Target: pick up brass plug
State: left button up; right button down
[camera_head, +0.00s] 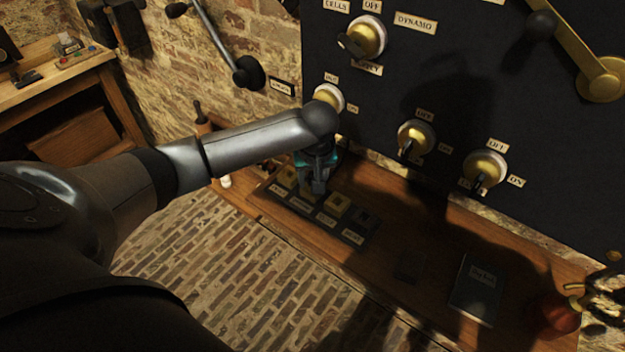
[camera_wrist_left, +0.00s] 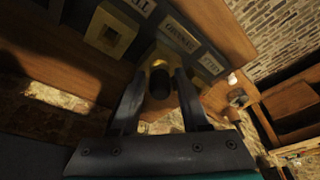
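A dark tray (camera_head: 325,222) with labelled slots lies on the wooden bench below the panel. Brass blocks stand in it; one (camera_head: 337,203) shows just right of my left gripper (camera_head: 319,186). In the left wrist view, a brass plug (camera_wrist_left: 160,62) with a dark round knob stands at the tray. The fingers of my left gripper (camera_wrist_left: 160,76) are apart, one on each side of the knob, with what look like narrow gaps. Another brass block (camera_wrist_left: 110,32) sits left of it in the wrist view. My right gripper is not in view.
A black panel (camera_head: 440,60) with brass rotary switches (camera_head: 416,137) rises behind the tray. A dark book (camera_head: 475,288) and a red round object (camera_head: 553,316) are on the bench at right. A wooden side table (camera_head: 60,85) stands at far left.

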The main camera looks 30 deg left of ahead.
pick_arm(q)
grip_shut()
jog(key=shift+r, duration=0.15)
